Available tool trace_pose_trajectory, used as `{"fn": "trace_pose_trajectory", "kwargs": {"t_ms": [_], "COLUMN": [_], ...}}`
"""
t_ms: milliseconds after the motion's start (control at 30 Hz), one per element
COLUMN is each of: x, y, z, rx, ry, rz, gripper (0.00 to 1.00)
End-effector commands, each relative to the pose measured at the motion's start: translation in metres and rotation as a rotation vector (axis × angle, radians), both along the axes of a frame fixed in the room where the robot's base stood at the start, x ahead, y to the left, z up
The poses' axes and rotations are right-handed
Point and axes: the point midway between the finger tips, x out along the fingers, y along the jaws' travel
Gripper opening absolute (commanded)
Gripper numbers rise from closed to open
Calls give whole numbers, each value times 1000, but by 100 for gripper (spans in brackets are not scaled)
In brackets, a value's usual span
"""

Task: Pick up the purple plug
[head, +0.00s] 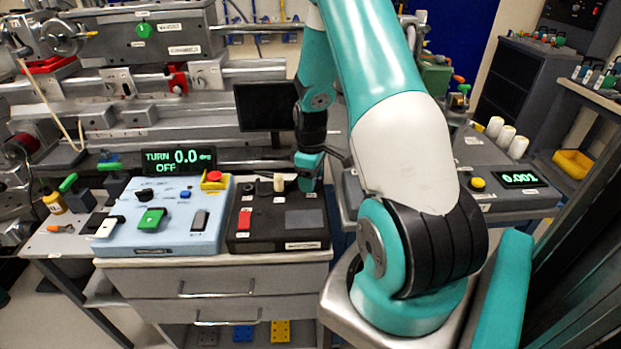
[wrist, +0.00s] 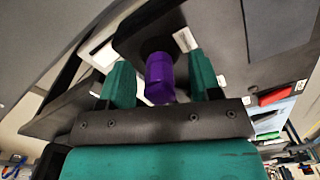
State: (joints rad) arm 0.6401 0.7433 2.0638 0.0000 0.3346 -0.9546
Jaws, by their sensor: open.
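The purple plug (wrist: 160,80) shows in the wrist view as a short purple cylinder with a ribbed body, its far end at a dark block or socket (wrist: 146,33). My gripper (wrist: 162,76) is open, with one teal finger on each side of the plug. A gap shows between the plug and each finger; whether the fingertips reach fully along it I cannot tell. The plug cannot be made out there.
The black box carries a red switch (head: 244,219) and a cream knob (head: 279,182). A light blue panel (head: 175,238) with a green switch stands to its left. A dark monitor (head: 264,107) is behind. A grey console (head: 480,180) stands to the right.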

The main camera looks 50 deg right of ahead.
Motion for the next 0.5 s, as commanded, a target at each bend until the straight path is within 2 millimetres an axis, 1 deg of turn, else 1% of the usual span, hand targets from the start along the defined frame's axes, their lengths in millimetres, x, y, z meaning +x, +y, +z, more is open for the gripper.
{"fn": "trace_pose_trajectory", "kwargs": {"t_ms": [167, 267, 300, 367, 400, 433, 500], "x": [0, 0, 0, 0, 0, 0, 0], "y": [0, 0, 0, 0, 0, 0, 0], "z": [0, 0, 0, 0, 0, 0, 0], "rx": [0, 0, 0, 0, 0, 0, 0], "ry": [0, 0, 0, 0, 0, 0, 0], "rz": [0, 0, 0, 0, 0, 0, 0], "gripper": [58, 37, 28, 14, 5, 0, 0]}}
